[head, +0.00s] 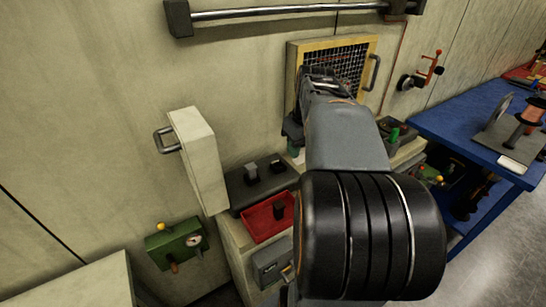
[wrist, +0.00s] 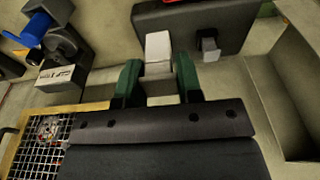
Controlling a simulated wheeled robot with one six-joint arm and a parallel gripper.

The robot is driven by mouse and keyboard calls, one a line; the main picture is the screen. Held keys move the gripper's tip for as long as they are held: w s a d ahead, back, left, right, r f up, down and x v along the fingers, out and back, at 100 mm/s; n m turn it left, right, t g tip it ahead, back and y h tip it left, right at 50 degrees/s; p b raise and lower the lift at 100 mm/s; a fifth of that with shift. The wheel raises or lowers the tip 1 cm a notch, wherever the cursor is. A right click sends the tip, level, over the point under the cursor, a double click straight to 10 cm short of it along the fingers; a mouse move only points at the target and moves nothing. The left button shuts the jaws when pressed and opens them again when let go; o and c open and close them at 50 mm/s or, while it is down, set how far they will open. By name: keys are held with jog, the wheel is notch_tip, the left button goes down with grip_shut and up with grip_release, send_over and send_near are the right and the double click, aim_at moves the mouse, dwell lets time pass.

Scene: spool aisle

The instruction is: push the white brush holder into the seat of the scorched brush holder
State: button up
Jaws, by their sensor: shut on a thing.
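My gripper (wrist: 158,78) has green fingers and is shut on the white brush holder (wrist: 158,46), a pale block between the fingertips in the wrist view. The holder overlaps the near edge of the black block (wrist: 185,22); I cannot tell whether it touches it or sits in a seat. A dark brush holder with a grey face (wrist: 208,44) stands on that block, right of my gripper. A dark piece (head: 279,210) lies in the red tray (head: 262,234); scorching is not clear.
An open pale door (head: 198,150) stands left of the block. A yellow-framed mesh panel (head: 292,62) is on the wall behind my arm. A black clamp with a blue lever (wrist: 32,30) is near the gripper's left. A blue bench (head: 450,120) stands at right.

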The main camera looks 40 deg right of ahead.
jog(key=w+f+p, duration=0.1)
jog(key=w+f, duration=0.2)
jog(key=w+d+f+p, duration=0.1)
jog(key=w+f, duration=0.1)
jog(key=w, duration=0.2)
jog(key=w+f, duration=0.3)
jog(key=w, duration=0.1)
jog(key=shift+w+d+f+p, duration=0.2)
jog(key=shift+d+f+p, duration=0.15)
jog(key=shift+d+p, duration=0.05)
jog(key=shift+w+f, duration=0.1)
jog(key=shift+f, duration=1.55)
jog(key=shift+f, duration=0.1)
jog(key=shift+f, duration=0.15)
jog(key=o, duration=0.9)
